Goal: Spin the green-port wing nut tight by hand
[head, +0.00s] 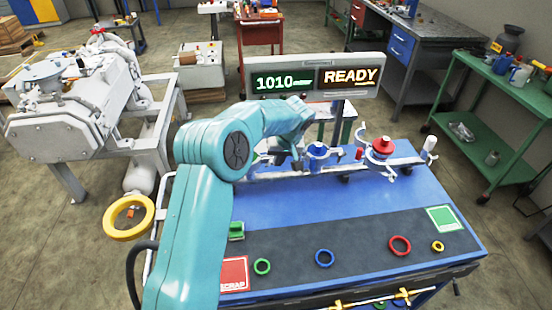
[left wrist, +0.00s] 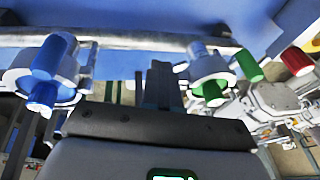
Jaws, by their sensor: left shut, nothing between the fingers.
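The green port (left wrist: 205,68) shows in the left wrist view, right of centre, as a white clamp ring with a green piece (left wrist: 212,93) below. A green handle (left wrist: 249,65) stands out at its right. The wing nut cannot be told apart clearly. My left gripper (left wrist: 160,88) is shut and empty, between the blue port (left wrist: 53,60) and the green port, closer to the green one. In the head view the left gripper (head: 297,158) is at the rail, left of the blue port (head: 317,153); my arm largely hides the green port. My right gripper is not in view.
A red-capped port (head: 382,147) stands farther right. A display (head: 315,78) reads 1010 and READY.

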